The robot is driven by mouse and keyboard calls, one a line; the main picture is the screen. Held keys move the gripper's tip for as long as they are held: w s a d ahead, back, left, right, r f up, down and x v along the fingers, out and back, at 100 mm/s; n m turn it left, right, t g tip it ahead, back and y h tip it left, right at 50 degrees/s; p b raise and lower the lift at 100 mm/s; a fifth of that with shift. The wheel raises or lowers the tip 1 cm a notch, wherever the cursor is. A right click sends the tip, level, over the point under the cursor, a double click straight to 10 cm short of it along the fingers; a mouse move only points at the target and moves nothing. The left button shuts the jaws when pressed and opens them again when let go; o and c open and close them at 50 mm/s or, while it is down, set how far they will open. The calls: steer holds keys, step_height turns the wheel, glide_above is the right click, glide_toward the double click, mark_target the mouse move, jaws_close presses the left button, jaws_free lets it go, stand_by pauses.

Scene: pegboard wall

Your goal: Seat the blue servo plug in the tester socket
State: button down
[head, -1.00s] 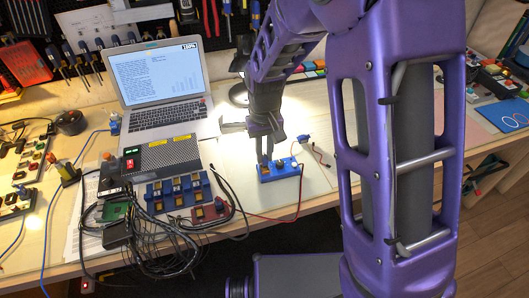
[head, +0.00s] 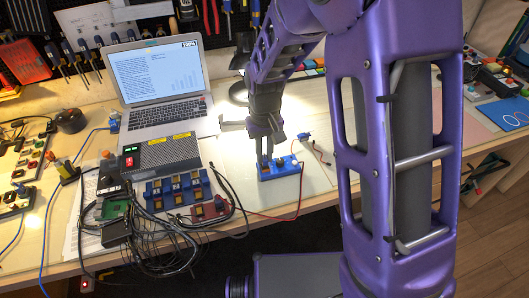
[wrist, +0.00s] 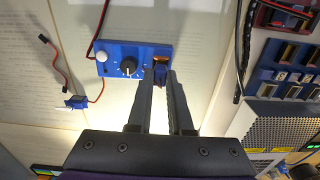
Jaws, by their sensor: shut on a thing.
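The blue tester (head: 287,171) lies on the pale mat and also shows in the wrist view (wrist: 112,68), with a black knob, a white round button and an orange-brown socket (wrist: 160,59) at its right end. My gripper (wrist: 162,77) is at this socket end, pointing at the tester; it also shows in the head view (head: 266,158). Its fingers are close together on a small dark blue plug (wrist: 160,79), mostly hidden between them. The plug is right at the socket's near edge; I cannot tell how deep it sits.
A small blue servo (wrist: 75,101) with a cable lies beside the tester. A red wire (head: 299,195) runs from the tester. A rack of blue sockets (head: 177,190), black cables and a laptop (head: 165,85) stand left.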

mark_target(265, 157)
steer(key=shift+f, duration=0.5)
steer(key=c, duration=0.8)
jaws_free()
steer(key=shift+r, duration=0.1)
steer(key=shift+o, duration=0.2)
steer(key=shift+r, duration=0.1)
steer(key=shift+r+p, duration=1.75)
steer(key=shift+r, duration=0.65)
